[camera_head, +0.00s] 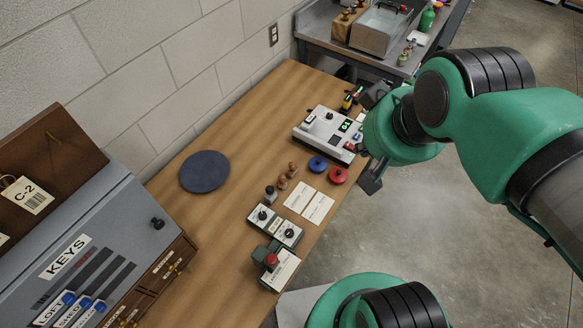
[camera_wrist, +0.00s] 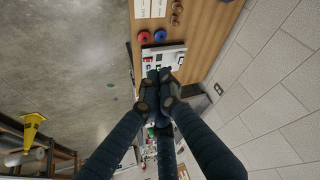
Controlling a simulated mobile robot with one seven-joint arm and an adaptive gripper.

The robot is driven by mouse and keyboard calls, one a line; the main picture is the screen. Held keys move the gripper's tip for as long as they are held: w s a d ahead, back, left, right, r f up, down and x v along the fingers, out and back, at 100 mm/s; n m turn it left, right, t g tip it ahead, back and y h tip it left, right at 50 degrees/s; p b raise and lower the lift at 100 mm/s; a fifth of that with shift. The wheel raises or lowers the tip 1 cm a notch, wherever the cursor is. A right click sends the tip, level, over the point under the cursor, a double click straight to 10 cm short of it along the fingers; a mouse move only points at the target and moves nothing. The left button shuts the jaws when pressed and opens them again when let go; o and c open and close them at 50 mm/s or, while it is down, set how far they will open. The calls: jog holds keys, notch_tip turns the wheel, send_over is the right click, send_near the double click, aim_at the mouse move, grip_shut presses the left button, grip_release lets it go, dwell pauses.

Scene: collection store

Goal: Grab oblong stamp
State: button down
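Small stamps with brown wooden handles stand on the wooden bench in the head view, one (camera_head: 293,169) slightly behind another (camera_head: 282,183). A dark-knobbed piece (camera_head: 270,192) stands just left of them. I cannot tell which is the oblong stamp, as the bases are too small to make out. The wooden handles also show at the top of the wrist view (camera_wrist: 178,12). My gripper (camera_head: 373,140) is over the bench's right edge, beside the control box and apart from the stamps. Its dark fingers look spread and empty; the green wrist partly hides them.
A white control box (camera_head: 322,130) stands close to my gripper. Blue (camera_head: 317,165) and red (camera_head: 337,175) round pads and two white cards (camera_head: 309,202) lie near the stamps. Switch boxes (camera_head: 275,225) and a key cabinet (camera_head: 80,250) stand toward the left. Bench around the dark disc (camera_head: 204,172) is clear.

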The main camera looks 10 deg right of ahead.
dwell(0.3)
jog(key=c, duration=1.5)
grip_release()
jog(key=shift+o, duration=0.2)
jog(key=w+a+f+g+b, duration=0.1)
jog(key=w+a+f+g, duration=0.1)
jog(key=w+f, duration=0.6)
jog(key=w+a+f+g+b, duration=0.1)
jog(key=w+f, duration=0.2)
jog(key=w, duration=0.9)
jog(key=w+a+f+g, duration=0.1)
jog(key=w+f, duration=0.3)
jog(key=f, duration=0.3)
jog(key=w+a+f+b, duration=0.1)
jog(key=w+a+f, duration=0.1)
jog(key=f, duration=0.6)
jog(key=w+a+f+g, duration=0.1)
jog(key=w+f, duration=0.4)
jog(key=f, duration=0.3)
jog(key=shift+w+a+f+g+b, duration=0.15)
jog(key=shift+w+a+g+b, duration=0.15)
jog(key=shift+a+b, duration=0.1)
